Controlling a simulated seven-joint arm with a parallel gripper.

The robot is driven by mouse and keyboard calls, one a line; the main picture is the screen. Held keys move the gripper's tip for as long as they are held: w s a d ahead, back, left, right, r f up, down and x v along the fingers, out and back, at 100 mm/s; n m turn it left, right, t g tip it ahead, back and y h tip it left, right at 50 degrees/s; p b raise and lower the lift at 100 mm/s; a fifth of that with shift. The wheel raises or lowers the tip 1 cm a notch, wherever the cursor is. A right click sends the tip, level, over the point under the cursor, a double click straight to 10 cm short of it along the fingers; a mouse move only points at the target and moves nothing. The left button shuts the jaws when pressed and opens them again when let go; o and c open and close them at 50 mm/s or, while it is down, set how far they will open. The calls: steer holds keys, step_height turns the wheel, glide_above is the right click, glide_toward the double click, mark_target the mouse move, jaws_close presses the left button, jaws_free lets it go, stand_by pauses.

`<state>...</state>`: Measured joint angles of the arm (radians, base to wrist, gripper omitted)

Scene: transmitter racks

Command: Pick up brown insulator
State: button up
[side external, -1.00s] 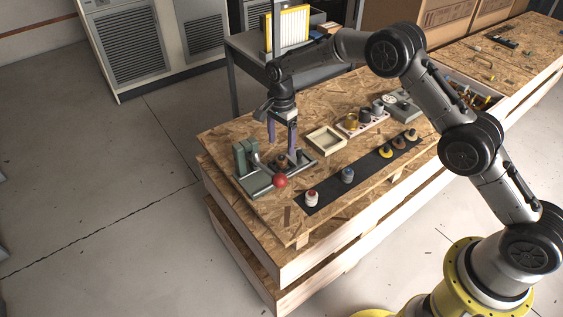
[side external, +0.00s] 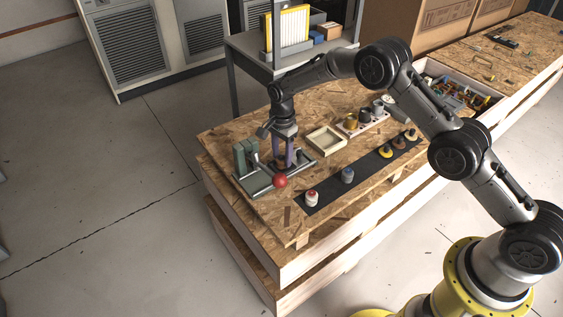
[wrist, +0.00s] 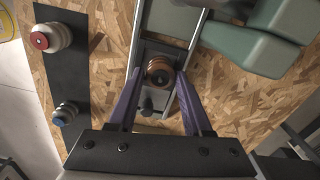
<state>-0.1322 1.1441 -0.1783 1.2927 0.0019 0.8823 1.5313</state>
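The brown insulator (wrist: 159,70) sits upright on a metal fixture (wrist: 168,52), seen from above in the wrist view. My gripper (wrist: 159,76) has one purple finger on each side of the insulator, with a narrow gap visible at both sides. The gripper is open around it. In the side view my gripper (side external: 284,161) is lowered over the fixture (side external: 256,187), and its fingers largely hide the insulator there. The fixture has green blocks (side external: 245,155) and a red ball knob (side external: 280,181).
An empty cream tray (side external: 325,140) and a rack of cylinders (side external: 351,121) lie behind.

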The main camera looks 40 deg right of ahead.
jaws_close()
steer(key=shift+r, duration=0.15)
